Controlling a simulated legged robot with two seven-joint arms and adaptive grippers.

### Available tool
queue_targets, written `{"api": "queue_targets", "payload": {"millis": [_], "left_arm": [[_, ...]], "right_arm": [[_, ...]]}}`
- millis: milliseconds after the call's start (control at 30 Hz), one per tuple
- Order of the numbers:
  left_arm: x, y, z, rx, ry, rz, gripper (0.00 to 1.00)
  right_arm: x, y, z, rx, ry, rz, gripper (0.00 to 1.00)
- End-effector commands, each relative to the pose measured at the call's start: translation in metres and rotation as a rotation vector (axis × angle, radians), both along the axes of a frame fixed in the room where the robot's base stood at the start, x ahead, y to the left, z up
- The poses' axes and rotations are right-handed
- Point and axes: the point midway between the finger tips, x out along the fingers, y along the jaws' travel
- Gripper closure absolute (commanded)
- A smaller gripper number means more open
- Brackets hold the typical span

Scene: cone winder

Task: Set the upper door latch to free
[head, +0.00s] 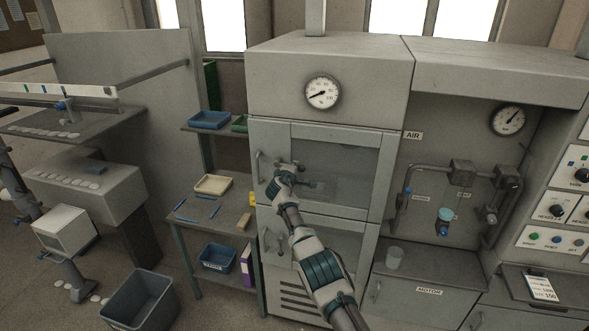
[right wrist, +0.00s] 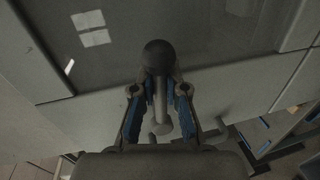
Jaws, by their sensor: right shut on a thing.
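The upper door (head: 345,160) of the grey cabinet has a dark window and looks closed. A pull handle (head: 260,166) is at its left edge. My right gripper (head: 275,184) is at the door's left side, in front of the latch. In the right wrist view it (right wrist: 159,92) is shut on the latch lever (right wrist: 160,118), a pale bar with a dark ball knob (right wrist: 159,56) at its end, between the two fingers. In the head view the gripper covers much of the latch, so its exact setting is hard to tell. My left gripper is not in view.
A lower door (head: 345,240) with its own handle is below. A gauge (head: 322,92) is above the door. Left stands a shelf table with trays (head: 213,185); a dark bin (head: 138,300) is on the floor. Pipework and a control panel (head: 560,205) are right.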

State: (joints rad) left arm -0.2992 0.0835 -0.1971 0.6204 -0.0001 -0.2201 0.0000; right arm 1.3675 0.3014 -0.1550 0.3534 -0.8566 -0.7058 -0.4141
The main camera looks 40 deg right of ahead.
Motion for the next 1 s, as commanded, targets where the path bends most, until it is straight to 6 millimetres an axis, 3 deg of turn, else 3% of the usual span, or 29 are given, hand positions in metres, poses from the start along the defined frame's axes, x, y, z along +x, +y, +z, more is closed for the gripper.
{"api": "queue_targets", "payload": {"millis": [67,100,200,733,1000], "left_arm": [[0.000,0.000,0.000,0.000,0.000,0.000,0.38],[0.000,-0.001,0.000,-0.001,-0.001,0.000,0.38],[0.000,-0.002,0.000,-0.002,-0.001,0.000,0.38],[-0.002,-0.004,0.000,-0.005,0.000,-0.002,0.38],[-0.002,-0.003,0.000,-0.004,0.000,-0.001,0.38]], "right_arm": [[0.000,0.001,-0.002,0.001,0.003,0.002,1.00],[0.000,0.001,-0.002,0.001,0.003,0.002,0.83],[0.000,0.001,-0.002,0.002,0.002,0.001,0.61],[-0.002,0.010,0.001,-0.001,-0.004,0.004,0.61],[-0.022,0.024,0.004,0.003,-0.002,0.001,0.61]]}}
